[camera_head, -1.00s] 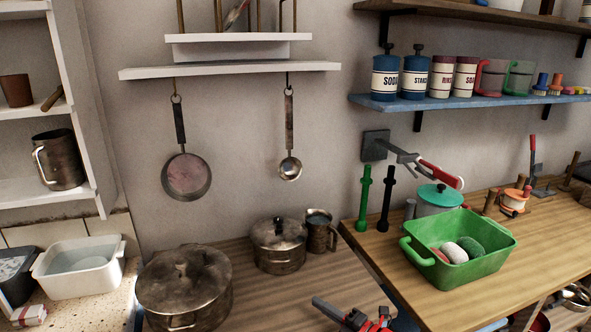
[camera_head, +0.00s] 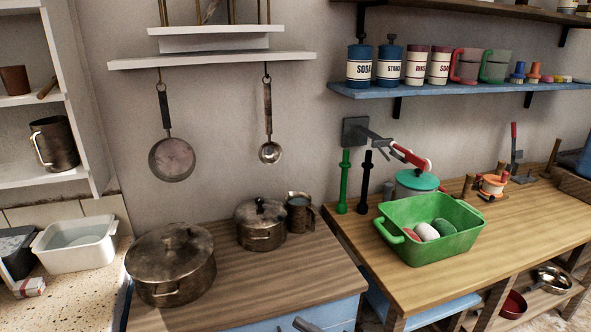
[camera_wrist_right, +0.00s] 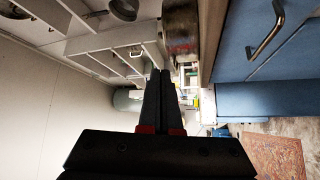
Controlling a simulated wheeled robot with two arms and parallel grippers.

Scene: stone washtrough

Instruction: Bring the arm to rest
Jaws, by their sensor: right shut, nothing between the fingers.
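My left gripper is not in view.
A wooden counter (camera_head: 230,295) bears a lidded pot (camera_head: 170,262), a smaller pot (camera_head: 261,225) and a jug (camera_head: 300,212). A green tub (camera_head: 440,248) stands on the right-hand table. A blue cabinet (camera_wrist_right: 280,55) with a metal handle lies right of the fingers.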

